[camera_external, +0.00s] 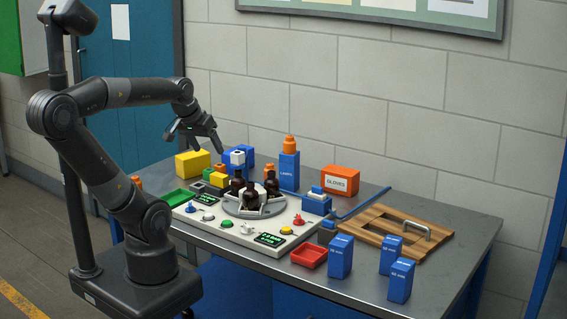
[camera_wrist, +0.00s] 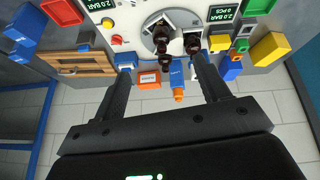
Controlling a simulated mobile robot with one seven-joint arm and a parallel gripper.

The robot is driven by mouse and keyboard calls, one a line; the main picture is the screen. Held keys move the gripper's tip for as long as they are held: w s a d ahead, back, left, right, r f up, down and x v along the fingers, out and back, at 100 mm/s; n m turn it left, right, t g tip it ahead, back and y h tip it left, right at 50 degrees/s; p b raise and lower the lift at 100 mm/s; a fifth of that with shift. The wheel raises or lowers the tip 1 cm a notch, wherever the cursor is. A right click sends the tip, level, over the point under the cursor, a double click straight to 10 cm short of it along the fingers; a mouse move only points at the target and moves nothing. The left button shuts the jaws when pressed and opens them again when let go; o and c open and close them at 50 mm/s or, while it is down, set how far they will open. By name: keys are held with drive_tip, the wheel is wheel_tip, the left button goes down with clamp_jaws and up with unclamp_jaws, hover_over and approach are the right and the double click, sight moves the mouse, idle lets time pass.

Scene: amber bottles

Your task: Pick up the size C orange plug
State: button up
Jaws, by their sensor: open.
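An orange plug (camera_external: 289,143) sits on top of the blue LAMPS box at the back of the table; it also shows in the wrist view (camera_wrist: 178,95). A second orange piece (camera_external: 269,171) stands lower, behind the bottles, partly hidden. A third orange piece (camera_external: 136,182) shows at the table's left edge, partly hidden. I cannot read a size letter on any of them. My gripper (camera_external: 194,142) is open and empty, high above the left back of the table. In the wrist view its fingers (camera_wrist: 160,58) are spread wide, with the orange-topped box between them in the picture.
Amber bottles (camera_external: 271,184) stand on a round plate on the white control panel (camera_external: 205,222). The LAMPS box (camera_external: 289,172), orange GLOVES box (camera_external: 340,180), yellow box (camera_external: 193,163) and wooden board (camera_external: 435,245) surround it. Several blue boxes (camera_external: 341,257) and a red tray (camera_external: 309,256) are at front right.

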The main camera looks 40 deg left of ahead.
drive_tip(key=w+a+n+h, duration=0.2)
drive_tip(key=w+n, duration=0.7)
drive_tip(key=w, duration=0.3)
drive_tip(key=n+g+y, duration=0.1)
drive_tip(key=n+y, duration=0.2)
drive_tip(key=n, duration=2.4)
approach(268, 165)
wheel_tip(268, 165, down, 3)
drive_tip(key=x, duration=0.4)
drive_tip(key=shift+w+f, duration=0.2)
drive_tip(key=shift+w, duration=0.05)
drive_tip(key=shift+w+x, duration=0.2)
drive_tip(key=shift+x, duration=1.2)
drive_tip(key=shift+w+x, duration=0.25)
drive_tip(key=shift+x, duration=1.1)
drive_tip(key=shift+r, duration=0.15)
drive_tip(key=c, duration=1.1)
